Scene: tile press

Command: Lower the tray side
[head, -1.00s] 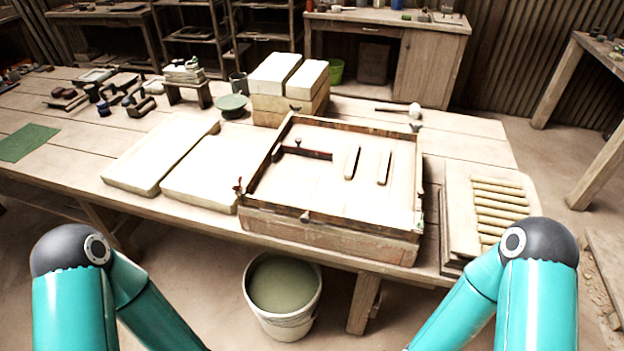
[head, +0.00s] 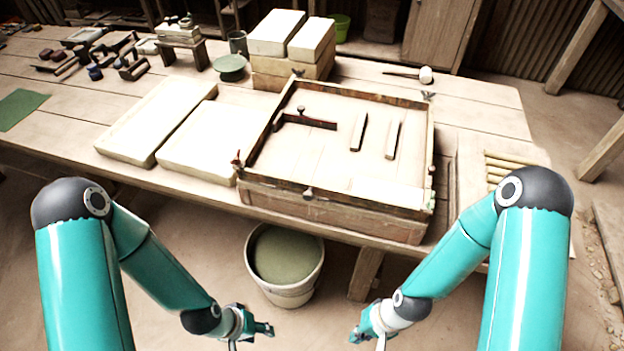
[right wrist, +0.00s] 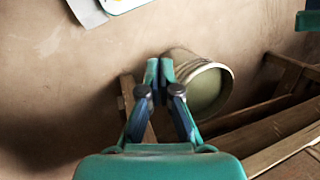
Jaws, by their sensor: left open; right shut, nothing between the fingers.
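The tray (head: 340,212) is a shallow, square wooden box on the table, with dark-edged sides all round. Its near side (head: 370,205) appears upright and has a small knob (head: 308,193) near its middle. Small fittings show at its near left corner (head: 237,163) and near right corner (head: 430,198). My left gripper (head: 268,329) is open and empty, low in front of the table. My right gripper (head: 356,334) is shut on nothing, also low in front of the table and apart from the tray. Its closed fingertips show in the right wrist view (right wrist: 159,66).
A bucket (head: 286,292) of greenish liquid stands on the floor by the table's near edge, close to both grippers. Two pale slabs (head: 150,115) lie left of the tray, stacked blocks (head: 275,32) stand behind it, and a slatted board (head: 470,165) lies to its right.

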